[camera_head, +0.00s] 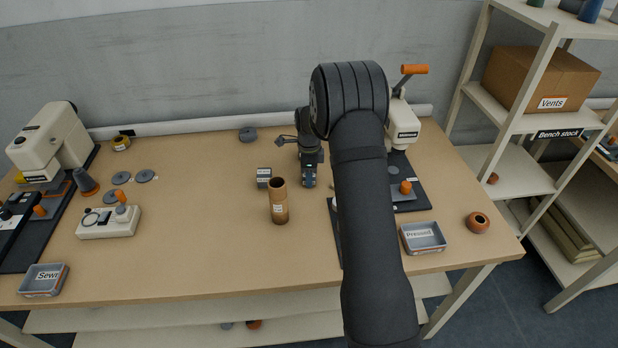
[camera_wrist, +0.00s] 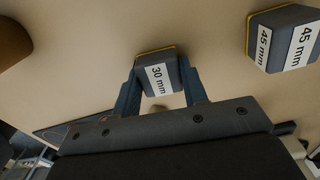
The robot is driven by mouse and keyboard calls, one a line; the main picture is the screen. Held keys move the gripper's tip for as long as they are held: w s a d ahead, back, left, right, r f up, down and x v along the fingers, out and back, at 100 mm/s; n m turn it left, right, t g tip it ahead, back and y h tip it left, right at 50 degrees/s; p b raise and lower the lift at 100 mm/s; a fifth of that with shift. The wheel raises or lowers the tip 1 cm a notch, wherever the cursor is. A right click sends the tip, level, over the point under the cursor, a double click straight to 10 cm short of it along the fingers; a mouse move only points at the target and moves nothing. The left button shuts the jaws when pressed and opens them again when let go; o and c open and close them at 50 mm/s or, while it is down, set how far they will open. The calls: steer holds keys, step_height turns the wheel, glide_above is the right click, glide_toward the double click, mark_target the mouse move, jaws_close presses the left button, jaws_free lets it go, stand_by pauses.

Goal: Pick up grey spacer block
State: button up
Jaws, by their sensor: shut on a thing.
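A grey spacer block with a white "30 mm" label (camera_wrist: 158,75) and a yellow edge is between the fingers of my gripper (camera_wrist: 160,90) in the wrist view. My gripper is shut on it, with a finger on each side. In the head view my gripper (camera_head: 309,181) points down at the middle of the table, and the held block is hard to make out there. A second grey block labelled "45 mm" (camera_wrist: 283,38) stands apart, to the right in the wrist view. I cannot tell whether the held block touches the table.
A brown cardboard tube (camera_head: 279,203) stands close to my gripper on the wooden table (camera_head: 200,230). A small dark block (camera_head: 264,177) is left of the gripper. A press (camera_head: 403,125), a "Pressed" tray (camera_head: 423,237) and a brown ring (camera_head: 478,222) are at right.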

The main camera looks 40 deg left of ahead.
steer(key=shift+r, duration=0.55)
steer(key=r, duration=0.2)
steer(key=d+r, duration=0.1)
steer(key=shift+w+r, duration=0.25)
steer(key=shift+r, duration=0.15)
steer(key=w+d+r, duration=0.3)
steer(key=d+r, duration=0.3)
steer(key=d, duration=0.4)
steer(key=w+d+f+n, duration=0.1)
steer(key=d+n, duration=0.4)
steer(key=d, duration=1.3)
steer(key=w+d+f+n, duration=0.1)
steer(key=w+d+n, duration=0.2)
steer(key=d, duration=1.6)
steer(key=shift+w+f+n, duration=0.25)
steer(key=shift+f+n, duration=0.05)
steer(key=shift+n, duration=0.9)
